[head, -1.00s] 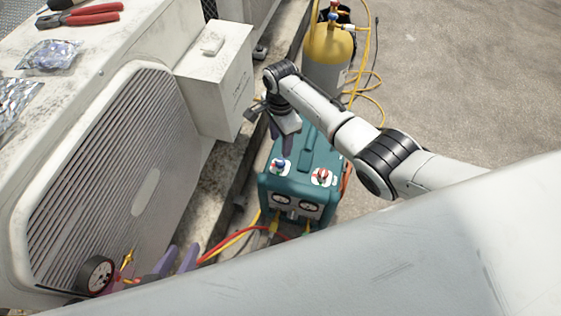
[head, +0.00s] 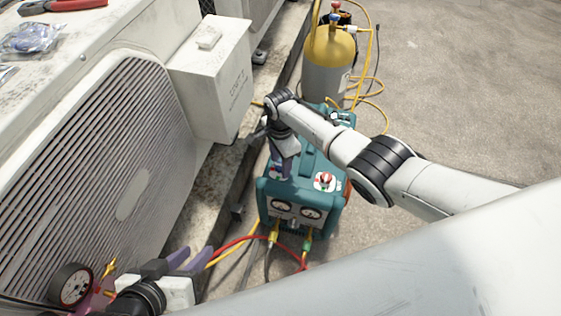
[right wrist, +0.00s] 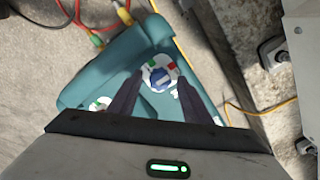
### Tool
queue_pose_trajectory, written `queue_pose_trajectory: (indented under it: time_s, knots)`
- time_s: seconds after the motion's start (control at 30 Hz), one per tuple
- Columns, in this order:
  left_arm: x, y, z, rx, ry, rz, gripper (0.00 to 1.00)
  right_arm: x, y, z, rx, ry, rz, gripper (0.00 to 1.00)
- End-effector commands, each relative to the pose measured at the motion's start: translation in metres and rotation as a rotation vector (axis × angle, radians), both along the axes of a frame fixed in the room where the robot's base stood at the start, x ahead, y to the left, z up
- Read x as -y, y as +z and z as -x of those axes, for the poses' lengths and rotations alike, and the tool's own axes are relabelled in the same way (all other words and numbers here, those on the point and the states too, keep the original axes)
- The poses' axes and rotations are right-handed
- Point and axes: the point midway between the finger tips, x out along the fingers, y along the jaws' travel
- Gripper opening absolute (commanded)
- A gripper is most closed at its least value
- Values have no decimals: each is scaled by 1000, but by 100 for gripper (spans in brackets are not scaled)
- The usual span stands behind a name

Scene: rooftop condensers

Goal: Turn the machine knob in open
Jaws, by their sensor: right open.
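The teal machine (head: 335,170) stands on the ground with two gauges on its front. Its blue knob (right wrist: 158,78) sits on a white dial with red and green marks. The red knob (head: 325,180) is to the right of it in the head view. My right gripper (head: 280,174) is over the blue knob and mostly hides it there. In the right wrist view, its open fingers (right wrist: 158,84) lie on either side of the blue knob; contact cannot be told. My left gripper (head: 192,258) is open and empty at lower left, away from the machine.
A yellow-topped grey cylinder (head: 328,58) stands behind the machine. The condenser (head: 120,130) and its box (head: 213,85) flank the left. A round gauge (head: 72,284) is at lower left. Red and yellow hoses (head: 235,243) run to the machine's front. Ground at right is clear.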

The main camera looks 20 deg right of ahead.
Motion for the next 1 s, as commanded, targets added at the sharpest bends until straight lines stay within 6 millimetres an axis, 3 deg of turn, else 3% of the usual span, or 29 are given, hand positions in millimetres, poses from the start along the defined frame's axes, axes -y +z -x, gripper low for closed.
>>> queue_pose_trajectory:
  time_s: [0.03, 0.27, 0.67, 1.0]
  knots:
    - [0, 0, 0, 0, 0, 0, 31, 0, 0, 0, 0, 0, 0, 39]
    - [0, 0, 0, 0, 1, -1, 31, 0, 0, 0, 0, 0, 0, 3]
    - [0, 3, -2, 9, 5, 2, 31, 0, 1, 0, -1, 83, -1, 3]
    - [-2, 4, -1, 14, 16, 3, 31, -1, 1, 0, 0, 356, -1, 3]
